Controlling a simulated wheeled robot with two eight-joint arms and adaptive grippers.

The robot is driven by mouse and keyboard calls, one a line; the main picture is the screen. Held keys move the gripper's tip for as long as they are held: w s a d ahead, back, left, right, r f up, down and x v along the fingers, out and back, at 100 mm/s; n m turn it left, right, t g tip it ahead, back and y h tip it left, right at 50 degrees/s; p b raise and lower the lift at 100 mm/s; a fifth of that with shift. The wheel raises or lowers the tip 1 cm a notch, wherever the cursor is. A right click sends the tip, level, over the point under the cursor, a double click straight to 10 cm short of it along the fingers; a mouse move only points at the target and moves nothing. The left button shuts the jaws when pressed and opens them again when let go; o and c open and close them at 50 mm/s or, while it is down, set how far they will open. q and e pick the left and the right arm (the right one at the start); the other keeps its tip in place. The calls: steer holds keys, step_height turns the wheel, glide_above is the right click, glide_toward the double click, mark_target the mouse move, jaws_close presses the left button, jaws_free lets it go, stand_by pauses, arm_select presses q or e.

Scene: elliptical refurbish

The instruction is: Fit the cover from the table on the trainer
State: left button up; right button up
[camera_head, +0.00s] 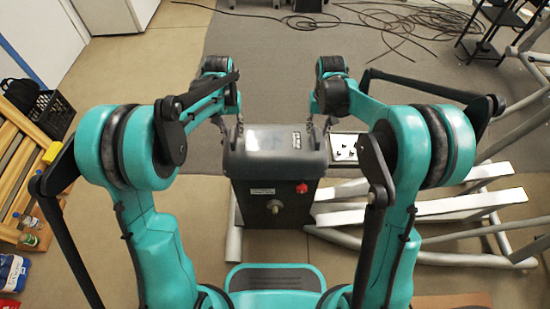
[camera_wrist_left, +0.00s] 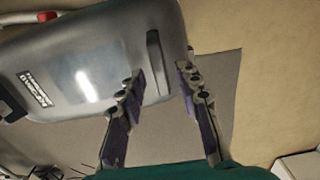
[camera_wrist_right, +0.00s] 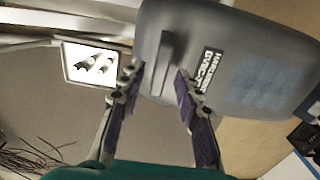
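The grey cover (camera_head: 260,145), with a dark label and a raised handle on each end, sits on top of the black trainer body (camera_head: 255,205). I cannot tell whether it is fully seated. The trainer front has a red knob (camera_head: 301,188). My left gripper (camera_head: 230,126) is at the cover's left end; in the left wrist view its open fingers (camera_wrist_left: 160,75) stand either side of the handle (camera_wrist_left: 155,62). My right gripper (camera_head: 318,128) is at the right end; in the right wrist view its open fingers (camera_wrist_right: 155,78) straddle the other handle (camera_wrist_right: 165,62). No grasp shows.
A white panel with black shapes (camera_head: 343,148) lies right of the trainer. White and grey frame rails (camera_head: 450,205) spread to the right. A wooden frame (camera_head: 20,150) and black crate (camera_head: 45,110) are at left. Cables (camera_head: 400,25) lie at the back.

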arm_select(q)
steer(key=shift+r, duration=0.1)
arm_select(e)
steer(key=shift+r, duration=0.1)
arm_select(q)
step_height(320, 180, up, 12)
arm_select(e)
step_height(320, 180, up, 12)
stand_by(0.7)
stand_by(0.4)
